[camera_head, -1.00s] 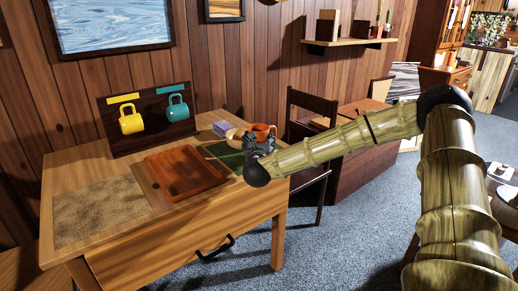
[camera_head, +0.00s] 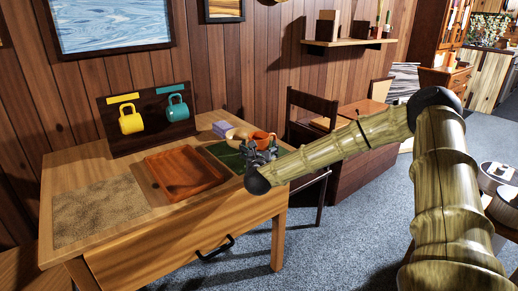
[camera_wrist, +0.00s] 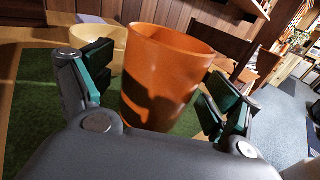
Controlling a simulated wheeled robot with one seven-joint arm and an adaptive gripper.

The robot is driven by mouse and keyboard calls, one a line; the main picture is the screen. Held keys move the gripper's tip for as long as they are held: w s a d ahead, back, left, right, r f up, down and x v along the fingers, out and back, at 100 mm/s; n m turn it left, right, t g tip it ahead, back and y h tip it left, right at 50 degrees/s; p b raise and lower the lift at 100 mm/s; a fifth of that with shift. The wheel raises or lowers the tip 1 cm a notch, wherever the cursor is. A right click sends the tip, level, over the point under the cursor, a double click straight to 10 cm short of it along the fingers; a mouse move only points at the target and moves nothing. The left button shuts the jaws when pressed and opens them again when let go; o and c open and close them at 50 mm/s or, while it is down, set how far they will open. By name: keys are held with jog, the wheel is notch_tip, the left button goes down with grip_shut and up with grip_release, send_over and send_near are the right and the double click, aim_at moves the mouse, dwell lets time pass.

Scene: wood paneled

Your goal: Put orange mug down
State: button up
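The orange mug (camera_head: 264,138) is at the right end of the wooden table, over or on the green mat (camera_head: 226,154). In the wrist view the mug (camera_wrist: 165,75) is between the two green-padded fingers of my gripper (camera_wrist: 158,92). The fingers are spread, with a visible gap beside the mug on each side. My gripper (camera_head: 260,153) is at the mug's near side in the head view.
A tan bowl (camera_wrist: 98,42) stands close to the mug on its left, with a purple block (camera_head: 221,128) behind.

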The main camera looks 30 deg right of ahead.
jog(key=v, duration=1.2)
dwell(0.6)
